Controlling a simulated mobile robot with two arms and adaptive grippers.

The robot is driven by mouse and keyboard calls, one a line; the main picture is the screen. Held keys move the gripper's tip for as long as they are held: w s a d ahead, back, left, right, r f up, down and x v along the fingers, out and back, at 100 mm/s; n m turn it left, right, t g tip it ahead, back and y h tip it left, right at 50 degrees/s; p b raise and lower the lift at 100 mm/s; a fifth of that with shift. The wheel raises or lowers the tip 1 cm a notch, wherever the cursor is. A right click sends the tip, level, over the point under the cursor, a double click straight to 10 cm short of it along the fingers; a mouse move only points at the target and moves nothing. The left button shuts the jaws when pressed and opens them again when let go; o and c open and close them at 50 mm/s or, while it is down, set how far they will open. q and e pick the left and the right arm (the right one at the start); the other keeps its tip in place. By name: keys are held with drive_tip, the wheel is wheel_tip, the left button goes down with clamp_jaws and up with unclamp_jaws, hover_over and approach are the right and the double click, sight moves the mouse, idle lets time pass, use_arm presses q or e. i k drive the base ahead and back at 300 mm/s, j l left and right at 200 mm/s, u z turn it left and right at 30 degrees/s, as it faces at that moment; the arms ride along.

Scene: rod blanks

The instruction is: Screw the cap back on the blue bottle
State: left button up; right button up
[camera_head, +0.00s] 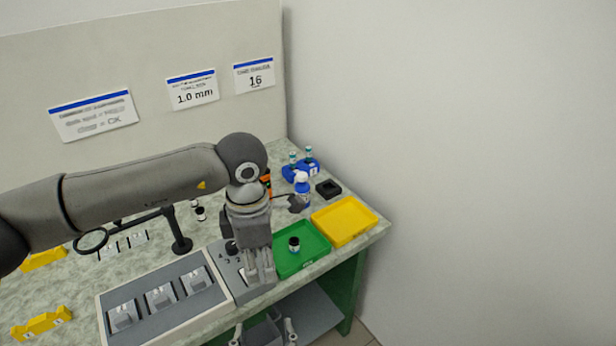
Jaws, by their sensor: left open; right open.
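The blue bottle (303,193) stands upright near the back right of the bench, with a white top (301,177). At this size I cannot tell whether that top is a cap or the bare neck, and I make out no separate loose cap. My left gripper (262,276) points down over the bench, in front of and left of the bottle and apart from it. It is open and looks empty. My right gripper (264,332) is low at the bottom edge, in front of the bench, open with its fingers spread wide and partly cut off.
A green tray (315,262) holds a small black-and-white piece (294,244). A yellow tray (346,221) lies to its right. A black tray (328,189) and blue vial holders (291,172) stand near the bottle. An orange object (267,181) is partly behind my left arm. A magnifier (91,241) stands left.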

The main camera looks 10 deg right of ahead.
sight(303, 190)
drive_tip(key=i+l, duration=0.4)
drive_tip(key=i, duration=0.15)
drive_tip(key=i+l, duration=0.35)
drive_tip(key=i, duration=0.25)
